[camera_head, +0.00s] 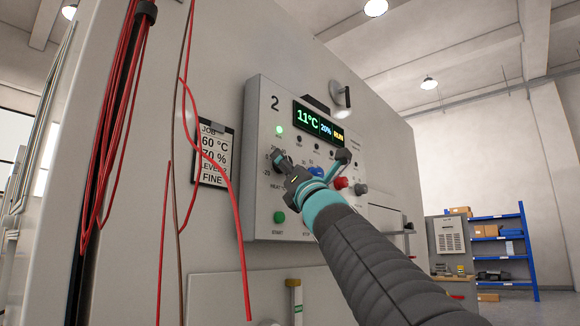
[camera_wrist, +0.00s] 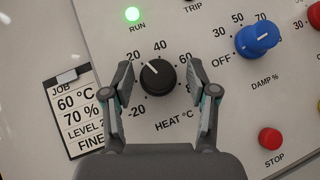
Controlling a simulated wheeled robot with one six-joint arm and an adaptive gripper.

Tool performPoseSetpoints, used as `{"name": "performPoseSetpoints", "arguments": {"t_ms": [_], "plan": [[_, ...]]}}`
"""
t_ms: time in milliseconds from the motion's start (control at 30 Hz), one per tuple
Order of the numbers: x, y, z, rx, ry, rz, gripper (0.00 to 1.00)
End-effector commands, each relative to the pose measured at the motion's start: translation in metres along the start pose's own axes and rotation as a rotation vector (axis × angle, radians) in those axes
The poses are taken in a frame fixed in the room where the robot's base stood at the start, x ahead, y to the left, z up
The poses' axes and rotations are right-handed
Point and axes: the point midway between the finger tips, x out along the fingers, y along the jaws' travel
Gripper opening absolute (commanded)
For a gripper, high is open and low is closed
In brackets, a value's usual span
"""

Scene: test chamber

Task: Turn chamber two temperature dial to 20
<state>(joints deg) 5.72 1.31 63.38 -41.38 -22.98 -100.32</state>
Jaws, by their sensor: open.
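The black HEAT °C dial (camera_wrist: 157,77) is on the chamber 2 control panel (camera_head: 262,110). In the wrist view its white pointer line aims up and left, between the 20 and 40 labels and nearer 20. My gripper (camera_wrist: 158,84) is open, with one finger on each side of the dial and a visible gap to it on both sides. In the head view my gripper (camera_head: 284,168) is at the left of the panel and largely covers the dial. The panel display (camera_head: 319,123) reads 11°C, 20% and RUN.
A blue DAMP % dial (camera_wrist: 257,39) is right of the heat dial. A red STOP button (camera_wrist: 271,138) and a green START button (camera_head: 279,217) are lower down. The green RUN lamp (camera_wrist: 132,14) is lit. A job card (camera_head: 213,155) and red cables (camera_head: 223,175) hang left of the panel.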

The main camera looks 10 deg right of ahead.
Motion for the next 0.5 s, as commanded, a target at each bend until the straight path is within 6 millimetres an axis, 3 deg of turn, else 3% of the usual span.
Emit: {"name": "performPoseSetpoints", "arguments": {"t_ms": [267,500], "plan": [[-0.011,0.001,0.000,0.000,0.001,0.001,0.58],[-0.044,0.001,0.001,-0.001,-0.001,0.000,0.58]]}}
